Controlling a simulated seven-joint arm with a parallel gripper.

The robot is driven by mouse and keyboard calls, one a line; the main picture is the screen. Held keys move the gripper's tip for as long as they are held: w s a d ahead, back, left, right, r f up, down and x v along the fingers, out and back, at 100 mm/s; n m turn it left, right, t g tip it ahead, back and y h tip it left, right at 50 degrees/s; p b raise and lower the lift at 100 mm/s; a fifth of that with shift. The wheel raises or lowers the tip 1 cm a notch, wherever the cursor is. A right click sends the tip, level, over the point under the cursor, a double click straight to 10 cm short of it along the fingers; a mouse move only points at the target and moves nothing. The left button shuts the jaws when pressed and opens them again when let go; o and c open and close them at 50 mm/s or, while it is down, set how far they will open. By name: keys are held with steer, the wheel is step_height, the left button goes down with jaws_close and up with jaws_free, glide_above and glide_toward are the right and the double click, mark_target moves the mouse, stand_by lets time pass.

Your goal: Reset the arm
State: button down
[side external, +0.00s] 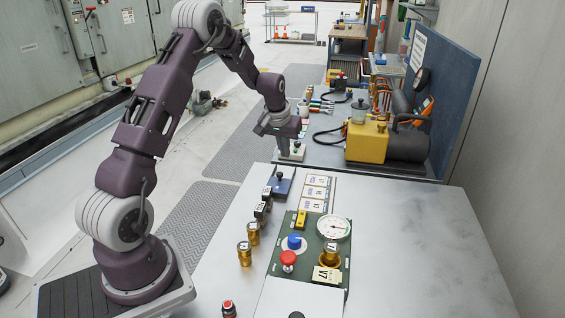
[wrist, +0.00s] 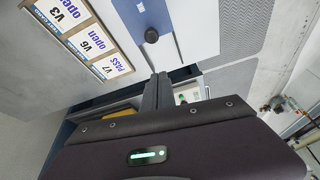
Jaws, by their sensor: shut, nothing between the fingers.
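My purple arm reaches over the metal table (side external: 420,240) from its left side. My gripper (side external: 289,148) points down near the gap between this table and the far blue-grey bench. In the wrist view my gripper (wrist: 158,92) shows two dark fingers together, with nothing between them.
A green panel (side external: 312,262) carries a gauge (side external: 334,227), a blue knob (side external: 294,241) and a red button (side external: 288,258). Brass pieces (side external: 244,253) stand to its left. A card board (side external: 315,192) and blue block (side external: 281,187) lie behind. A yellow pump (side external: 366,142) stands right. The table's right side is clear.

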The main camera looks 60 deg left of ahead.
steer(key=s+d+r+m+t+h, duration=0.1)
steer(key=s+d+r+m, duration=0.1)
steer(key=s+d+r, duration=0.6)
steer(key=s+d+r+m, duration=0.1)
steer(key=s+d+r, duration=0.3)
steer(key=d+r, duration=0.7)
steer(key=s+d+m, duration=0.2)
steer(key=s+d, duration=0.3)
steer(key=s, duration=0.4)
steer(key=s+d+m+t+h, duration=0.1)
steer(key=s+d, duration=0.4)
steer(key=s, duration=0.5)
steer(key=shift+f+m, duration=0.15)
steer(key=shift+m, duration=0.45)
steer(key=shift+w, duration=0.1)
